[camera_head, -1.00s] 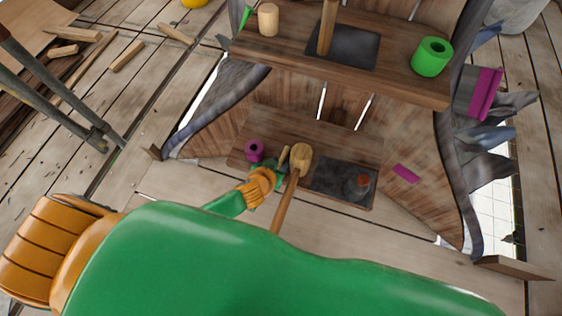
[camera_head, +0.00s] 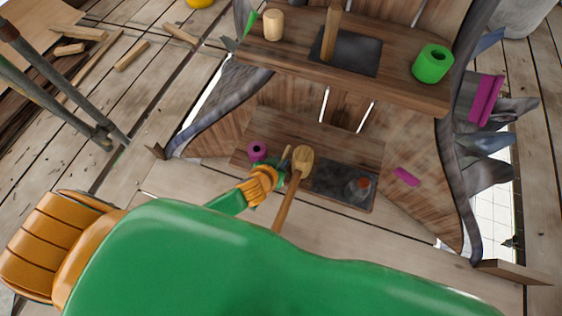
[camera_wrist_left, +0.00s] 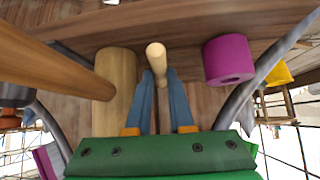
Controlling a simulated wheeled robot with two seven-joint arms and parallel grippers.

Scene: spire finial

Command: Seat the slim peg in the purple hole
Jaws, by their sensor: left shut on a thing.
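The purple cylinder (camera_head: 257,151) stands on the lower wooden shelf, with a dark hole in its top. In the left wrist view, the purple cylinder (camera_wrist_left: 229,60) is right of the fingers, apart from them. My left gripper (camera_head: 284,169) is low over this shelf, between the purple cylinder and a wooden mallet. In the wrist view its blue fingers (camera_wrist_left: 162,88) are shut on the slim peg (camera_wrist_left: 156,55), a pale wooden rod with a rounded end. The peg is outside the hole. It is small and partly hidden by the fingers in the head view. My right gripper is not in view.
The mallet (camera_head: 303,157) stands close right of the gripper; its head (camera_wrist_left: 118,75) is close to the left finger. A green cylinder (camera_head: 432,63) stands on the upper shelf (camera_head: 390,88).

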